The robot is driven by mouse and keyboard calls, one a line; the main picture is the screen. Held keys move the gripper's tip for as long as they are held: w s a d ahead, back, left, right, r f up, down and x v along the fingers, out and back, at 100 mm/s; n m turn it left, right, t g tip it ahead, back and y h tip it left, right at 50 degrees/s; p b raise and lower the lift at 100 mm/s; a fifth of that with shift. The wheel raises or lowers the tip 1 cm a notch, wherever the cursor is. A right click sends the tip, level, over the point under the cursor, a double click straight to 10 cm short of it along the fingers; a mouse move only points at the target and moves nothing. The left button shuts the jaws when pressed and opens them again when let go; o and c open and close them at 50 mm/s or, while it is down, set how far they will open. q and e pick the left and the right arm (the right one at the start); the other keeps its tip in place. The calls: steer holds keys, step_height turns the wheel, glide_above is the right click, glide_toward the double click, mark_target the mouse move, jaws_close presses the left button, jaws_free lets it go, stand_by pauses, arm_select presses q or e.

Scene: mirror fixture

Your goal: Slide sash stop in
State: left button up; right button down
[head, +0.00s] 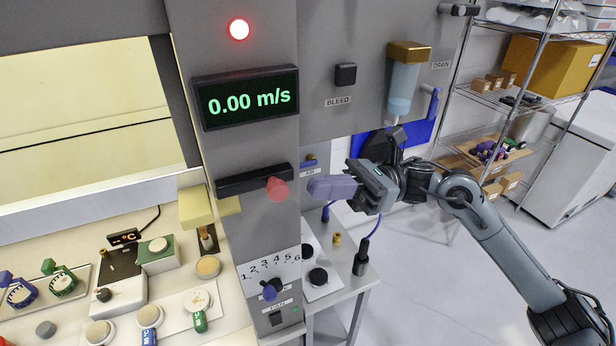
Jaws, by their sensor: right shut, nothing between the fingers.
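A black bar-shaped housing (250,181) is fixed to the grey post below the display, in the head view. A round red knob (277,188) sticks out at its right end and looks like the sash stop. How far the knob stands out is hard to tell. My right gripper (316,187) is shut and empty to the right of the knob, its purplish fingers pointing left at it. A small gap shows between fingertips and knob. My left gripper is not in view.
A display (246,97) reads 0.00 m/s below a lit red lamp (239,29). A numbered dial knob (271,289) sits lower on the post. The bench at left holds several small items. A soap-like dispenser (404,85) hangs above my right arm. Shelving stands at right.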

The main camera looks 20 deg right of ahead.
mark_target(282, 200)
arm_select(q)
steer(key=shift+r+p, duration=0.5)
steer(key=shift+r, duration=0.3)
arm_select(e)
steer(key=shift+x, duration=1.65)
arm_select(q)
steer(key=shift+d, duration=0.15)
arm_select(e)
steer(key=shift+a+f+b, duration=0.15)
steer(key=shift+f+b, duration=0.05)
steer(key=shift+b, duration=0.15)
steer(key=a+b, duration=0.4)
steer(key=shift+f, duration=0.1)
steer(key=shift+a+b, duration=0.3)
steer(key=shift+r, duration=0.2)
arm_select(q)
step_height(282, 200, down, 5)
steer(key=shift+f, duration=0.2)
arm_select(e)
steer(key=shift+s, duration=0.1)
